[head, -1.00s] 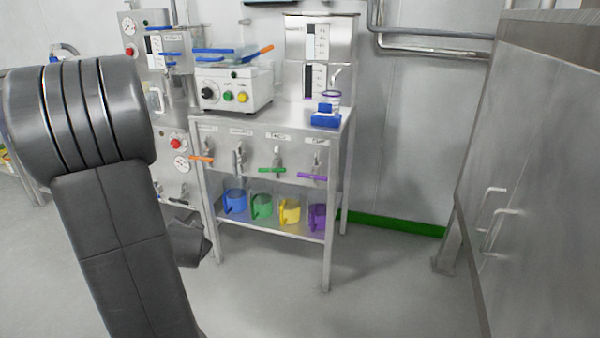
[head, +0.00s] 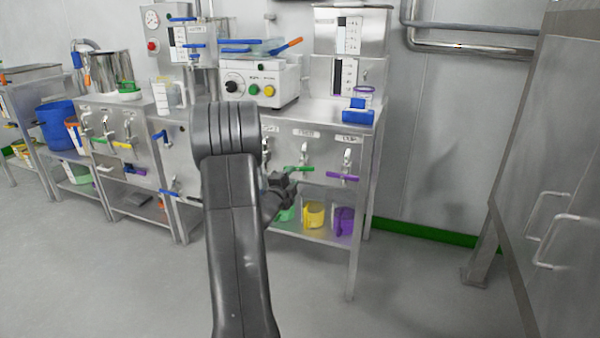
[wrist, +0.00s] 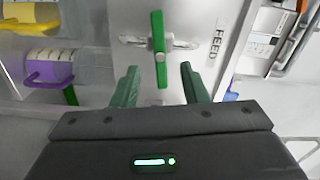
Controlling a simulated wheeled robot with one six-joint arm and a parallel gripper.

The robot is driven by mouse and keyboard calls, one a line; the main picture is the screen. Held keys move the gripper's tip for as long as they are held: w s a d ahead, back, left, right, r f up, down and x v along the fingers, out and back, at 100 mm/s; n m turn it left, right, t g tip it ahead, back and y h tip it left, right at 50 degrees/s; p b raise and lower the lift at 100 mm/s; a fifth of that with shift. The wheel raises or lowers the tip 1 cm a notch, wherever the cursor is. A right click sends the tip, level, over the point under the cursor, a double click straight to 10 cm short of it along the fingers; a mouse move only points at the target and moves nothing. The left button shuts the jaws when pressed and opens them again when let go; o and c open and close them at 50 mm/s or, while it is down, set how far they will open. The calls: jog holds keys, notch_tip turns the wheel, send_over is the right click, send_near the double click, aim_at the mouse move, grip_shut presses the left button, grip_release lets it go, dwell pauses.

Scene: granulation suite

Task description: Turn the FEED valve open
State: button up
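The FEED valve has a green lever handle (head: 298,169) on the front panel of the steel stand, under the FEED label (head: 305,133). The handle lies level, crosswise to its upright metal valve body. In the wrist view, the picture is turned sideways, and the green handle (wrist: 158,50) stands beside the FEED label (wrist: 217,45). My gripper (wrist: 159,68) is open, with green fingers on either side of the handle's near end and visible gaps to both. In the head view my gripper (head: 288,182) is just below and left of the handle; depth is hard to tell.
A purple-handled valve (head: 342,177) is right of FEED. Yellow (head: 314,214) and purple (head: 343,221) jugs stand on the shelf below. My arm hides the stand's left part. A grey cabinet (head: 550,180) stands at right; the floor between is clear.

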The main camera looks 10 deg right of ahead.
aim_at(298, 169)
jog(key=b+x, duration=0.1)
jog(key=x, duration=0.6)
grip_shut()
